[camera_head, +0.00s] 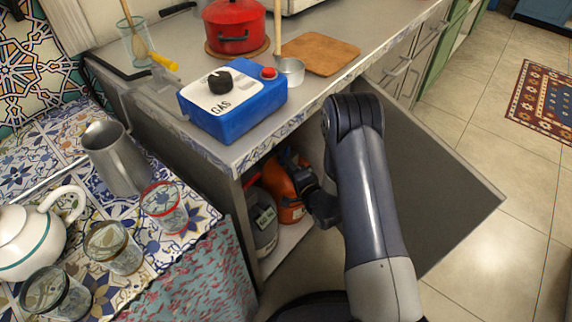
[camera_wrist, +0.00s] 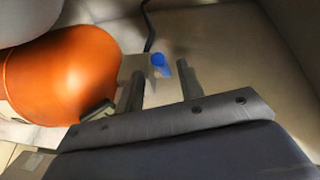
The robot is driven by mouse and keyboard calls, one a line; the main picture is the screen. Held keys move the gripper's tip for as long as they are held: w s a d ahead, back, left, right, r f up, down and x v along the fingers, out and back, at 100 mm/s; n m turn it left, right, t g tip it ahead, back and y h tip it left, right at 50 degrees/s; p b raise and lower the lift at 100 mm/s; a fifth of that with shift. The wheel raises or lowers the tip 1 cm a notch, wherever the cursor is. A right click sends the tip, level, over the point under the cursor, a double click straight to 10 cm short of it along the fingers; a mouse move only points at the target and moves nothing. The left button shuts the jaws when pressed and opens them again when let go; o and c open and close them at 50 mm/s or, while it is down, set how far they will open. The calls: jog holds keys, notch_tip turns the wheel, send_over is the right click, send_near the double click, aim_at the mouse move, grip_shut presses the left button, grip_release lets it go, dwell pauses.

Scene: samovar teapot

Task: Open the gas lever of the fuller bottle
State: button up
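An orange gas bottle (camera_head: 285,193) and a grey gas bottle (camera_head: 263,222) with a small display stand in the open cabinet under the counter. The display is too small to read. My gripper (camera_wrist: 161,78) reaches into the cabinet at the orange bottle's right; my wrist covers part of that bottle. In the wrist view the orange bottle (camera_wrist: 65,75) fills the left side. The two fingers are apart. A small blue part (camera_wrist: 159,60), possibly a lever, shows between and just beyond the fingertips. I cannot tell whether they touch it.
The cabinet door (camera_head: 445,190) stands open at the right of my arm. A blue gas box (camera_head: 235,112) with a black knob is on the counter above. A black hose (camera_wrist: 148,28) runs past the blue part. Glasses and a teapot (camera_head: 30,238) stand at the left.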

jog(key=shift+x, duration=1.6)
grip_shut()
